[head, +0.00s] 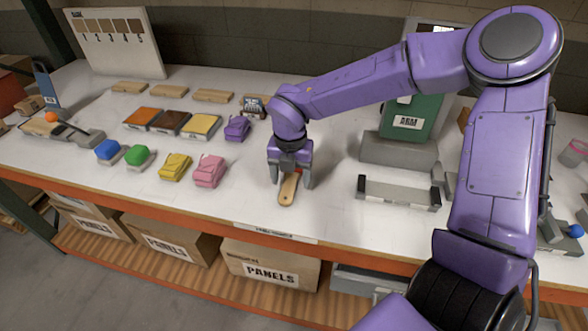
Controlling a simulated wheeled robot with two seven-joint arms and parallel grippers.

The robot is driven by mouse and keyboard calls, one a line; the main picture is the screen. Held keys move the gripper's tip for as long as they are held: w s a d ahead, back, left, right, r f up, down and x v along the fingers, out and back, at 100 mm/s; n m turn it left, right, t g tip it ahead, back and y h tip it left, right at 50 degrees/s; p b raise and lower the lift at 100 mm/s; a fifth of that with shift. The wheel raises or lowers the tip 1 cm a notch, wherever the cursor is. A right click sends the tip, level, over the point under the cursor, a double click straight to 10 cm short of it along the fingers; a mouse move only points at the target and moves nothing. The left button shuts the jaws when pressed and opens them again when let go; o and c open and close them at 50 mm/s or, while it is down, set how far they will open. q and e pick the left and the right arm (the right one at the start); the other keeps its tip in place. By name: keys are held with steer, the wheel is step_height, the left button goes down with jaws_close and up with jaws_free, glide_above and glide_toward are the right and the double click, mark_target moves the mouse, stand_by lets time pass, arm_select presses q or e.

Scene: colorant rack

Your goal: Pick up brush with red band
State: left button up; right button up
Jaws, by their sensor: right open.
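A brush with a wooden handle (288,190) lies on the white table near its front edge. A bit of red shows on it just under my right gripper (290,182). The right gripper points down over the brush, with its fingers on either side of it, open. The brush's far end is hidden by the gripper. I cannot tell whether the fingers touch the handle. My left gripper is not in view.
Purple (237,129), pink (209,171), yellow (175,167), green (139,157) and blue (108,151) items stand to the left. A grey holder (398,193) stands to the right. Boxes marked PANELS (270,264) sit on the shelf below. The table around the brush is clear.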

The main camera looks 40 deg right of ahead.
mark_target(287, 182)
steer(key=w+f, duration=0.1)
steer(key=f, duration=0.1)
steer(key=shift+w+f, duration=0.3)
steer(key=shift+w, duration=0.1)
steer(key=shift+s+r, duration=0.25)
steer(key=shift+s, duration=0.25)
steer(key=shift+s+d, duration=0.1)
steer(key=c, duration=1.2)
steer(key=shift+o, duration=0.2)
